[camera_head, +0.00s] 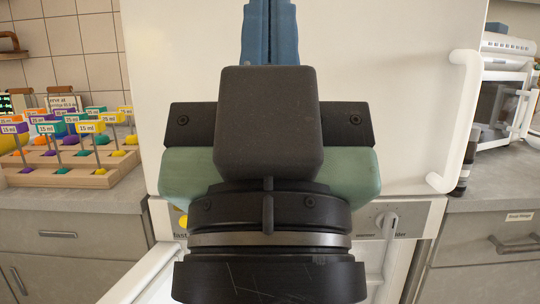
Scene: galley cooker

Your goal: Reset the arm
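My gripper (270,14) is seen from behind in the head view, its dark body filling the middle of the picture. Its two blue fingers point up at the top edge and lie side by side with only a thin seam between them, so it looks shut. Nothing shows between them, though their very tips may be cut off by the frame. My gripper is in front of a large white appliance door (410,100) with a white handle (463,130) on its right. I cannot tell how far it is from the door.
Below the door, a control panel (412,218) has a knob. An open white door (135,285) shows at lower left. The left counter (85,200) holds a wooden rack (95,180) with coloured labelled holders. The right counter (495,180) carries a white microwave-like appliance (525,105).

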